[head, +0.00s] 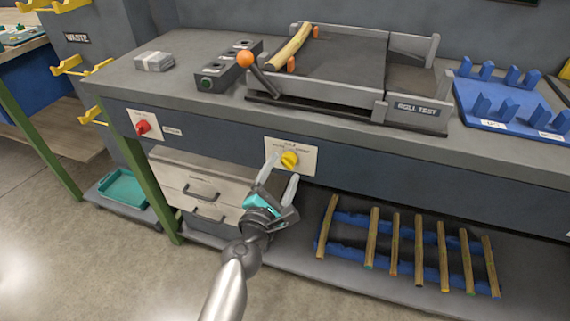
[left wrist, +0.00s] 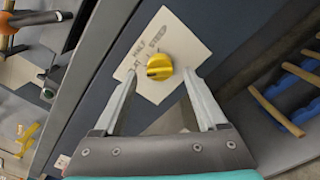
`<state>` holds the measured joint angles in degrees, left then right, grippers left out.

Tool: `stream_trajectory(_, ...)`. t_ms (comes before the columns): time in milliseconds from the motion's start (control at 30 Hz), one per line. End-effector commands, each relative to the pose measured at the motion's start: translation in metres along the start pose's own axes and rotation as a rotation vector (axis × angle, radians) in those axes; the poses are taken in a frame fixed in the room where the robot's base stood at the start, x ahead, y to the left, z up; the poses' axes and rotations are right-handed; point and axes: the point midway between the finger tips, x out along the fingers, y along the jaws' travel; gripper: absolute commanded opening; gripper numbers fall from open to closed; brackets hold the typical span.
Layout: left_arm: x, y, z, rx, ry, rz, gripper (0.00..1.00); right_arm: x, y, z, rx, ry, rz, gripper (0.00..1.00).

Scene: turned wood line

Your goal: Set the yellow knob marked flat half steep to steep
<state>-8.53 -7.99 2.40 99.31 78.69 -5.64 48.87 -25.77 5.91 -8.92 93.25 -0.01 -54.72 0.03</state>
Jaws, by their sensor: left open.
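The yellow knob (head: 289,159) sits on a white label plate (head: 306,156) on the front panel of the bench. In the left wrist view the knob (left wrist: 159,67) shows between and just beyond my fingertips, with marking words on the plate (left wrist: 184,32) around it. Its raised grip runs roughly across that picture; I cannot tell for sure which mark it points to. My left gripper (head: 282,170) is open and empty, its two fingers reaching toward the knob from below. I cannot tell whether either fingertip touches it. My right gripper is out of view.
A red knob (head: 143,127) is left on the same panel. Above, the bench top (head: 190,40) holds the roll test ramp (head: 340,65) and a lever with an orange ball (head: 245,59). Drawers (head: 190,190) and a rack of wooden sticks (head: 394,245) lie below.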

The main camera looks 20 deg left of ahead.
Motion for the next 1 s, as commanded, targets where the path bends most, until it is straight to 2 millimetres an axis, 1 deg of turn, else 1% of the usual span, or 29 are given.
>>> stream_trajectory(33, 0.007, 0.000, 0.000, 0.000, -0.001, 0.001, 0.74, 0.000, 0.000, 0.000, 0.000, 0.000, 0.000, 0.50)
stream_trajectory(200, 0.019, 0.000, -0.001, 0.001, 0.001, 0.001, 0.74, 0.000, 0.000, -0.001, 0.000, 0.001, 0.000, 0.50)
stream_trajectory(333, 0.023, 0.000, -0.001, 0.002, 0.001, 0.001, 0.74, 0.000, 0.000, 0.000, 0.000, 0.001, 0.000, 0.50)
stream_trajectory(600, 0.023, 0.000, -0.001, 0.001, 0.001, 0.000, 0.73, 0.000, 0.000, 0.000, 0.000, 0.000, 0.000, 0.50)
stream_trajectory(1000, 0.023, 0.000, -0.001, 0.001, 0.001, 0.000, 0.28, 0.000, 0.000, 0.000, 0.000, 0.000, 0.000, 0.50)
